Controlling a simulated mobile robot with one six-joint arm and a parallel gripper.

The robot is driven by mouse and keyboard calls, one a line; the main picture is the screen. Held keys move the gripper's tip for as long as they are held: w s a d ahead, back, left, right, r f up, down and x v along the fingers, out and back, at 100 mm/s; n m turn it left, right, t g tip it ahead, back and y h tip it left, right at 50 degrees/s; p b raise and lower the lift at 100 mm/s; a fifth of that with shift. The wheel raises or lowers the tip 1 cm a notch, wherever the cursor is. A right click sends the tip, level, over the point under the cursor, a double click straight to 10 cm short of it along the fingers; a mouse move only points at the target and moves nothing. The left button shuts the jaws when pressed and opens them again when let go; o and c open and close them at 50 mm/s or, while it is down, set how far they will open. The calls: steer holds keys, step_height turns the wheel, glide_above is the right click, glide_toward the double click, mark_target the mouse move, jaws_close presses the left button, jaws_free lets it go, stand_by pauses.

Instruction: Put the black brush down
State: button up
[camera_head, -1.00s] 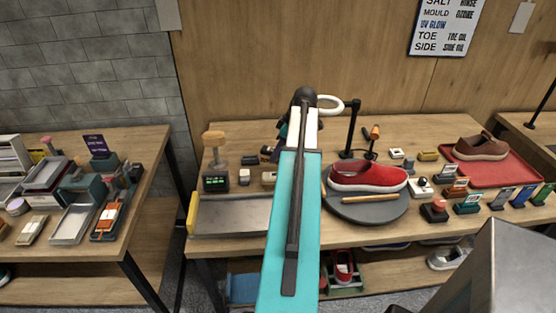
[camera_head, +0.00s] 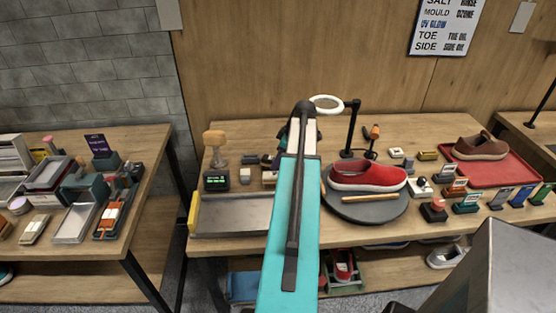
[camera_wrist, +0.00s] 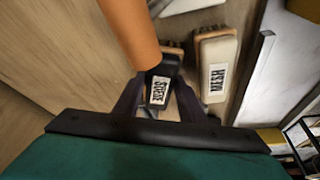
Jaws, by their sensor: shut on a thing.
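In the wrist view the black brush (camera_wrist: 160,90), with a white label, is between the fingers of my gripper (camera_wrist: 158,98), which is shut on it. An orange cylinder (camera_wrist: 130,30) partly covers the view beside the brush. A cream-topped brush (camera_wrist: 215,62) with a white label lies just to the right, apart from the held one. In the head view my teal arm reaches over the table (camera_head: 235,240) and hides the gripper and the held brush. I cannot tell whether the brush touches the tabletop.
A grey metal tray (camera_head: 232,200) is left of my arm. A red shoe (camera_head: 367,175) sits on a round dark stand (camera_head: 375,207) to the right, beside a ring lamp (camera_head: 327,103). Small blocks stand close behind the tray. A red tray (camera_head: 510,172) is farther right.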

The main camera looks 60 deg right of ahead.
steer(key=shift+f, duration=0.2)
steer(key=o, duration=1.1)
steer(key=shift+r, duration=0.2)
steer(key=b+v, duration=0.2)
steer(key=v, duration=1)
stand_by(0.4)
